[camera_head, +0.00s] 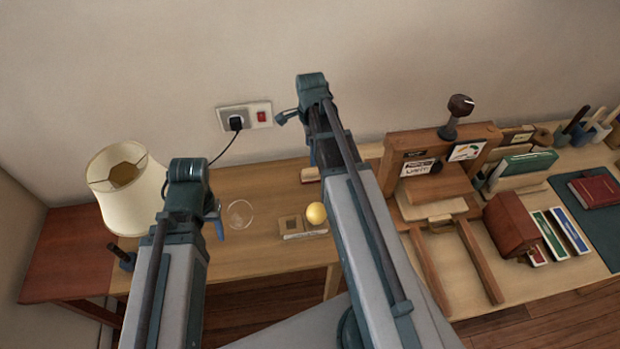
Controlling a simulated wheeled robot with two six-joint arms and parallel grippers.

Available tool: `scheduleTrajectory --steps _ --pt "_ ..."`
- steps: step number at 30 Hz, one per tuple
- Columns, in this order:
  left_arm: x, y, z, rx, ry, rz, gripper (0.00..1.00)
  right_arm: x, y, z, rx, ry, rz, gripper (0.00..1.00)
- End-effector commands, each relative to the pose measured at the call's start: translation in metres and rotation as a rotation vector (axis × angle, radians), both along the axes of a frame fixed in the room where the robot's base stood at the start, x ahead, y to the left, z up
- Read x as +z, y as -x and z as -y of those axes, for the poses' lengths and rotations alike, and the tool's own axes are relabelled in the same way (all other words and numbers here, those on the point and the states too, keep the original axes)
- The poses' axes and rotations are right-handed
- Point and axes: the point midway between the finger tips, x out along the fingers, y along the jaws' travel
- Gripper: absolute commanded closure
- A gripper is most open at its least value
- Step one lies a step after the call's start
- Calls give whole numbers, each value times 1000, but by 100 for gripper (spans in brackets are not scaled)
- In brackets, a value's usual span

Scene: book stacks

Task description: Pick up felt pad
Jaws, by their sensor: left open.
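No felt pad can be told for certain. A small tan block with a reddish edge (310,174) lies on the wooden desk beside my right arm and may be the pad. My left gripper (219,222) is open and mostly hidden behind its own arm; its bluish tip shows above the desk, left of a clear round dish (240,214). It is well to the left of the block and apart from it.
A yellow ball (316,213) sits by a small wooden holder (290,226). A cream lamp (126,187) stands at left. A plugged-in socket (243,117) is on the wall. A wooden press (440,170), a red-brown block (511,224) and books fill the right side.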

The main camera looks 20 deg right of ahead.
Motion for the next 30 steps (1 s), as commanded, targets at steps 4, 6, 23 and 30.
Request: scheduleTrajectory --steps 4,6,23,30 --pt "-30 0 0 0 0 0 44 -30 0 0 1 0 0 12" --pt "-40 0 0 0 0 0 44 -40 0 0 1 0 0 12" --pt "-67 0 0 0 0 0 44 -67 -1 0 1 0 0 12" --pt "-96 0 0 -1 0 0 44 -96 -4 1 1 0 0 12"
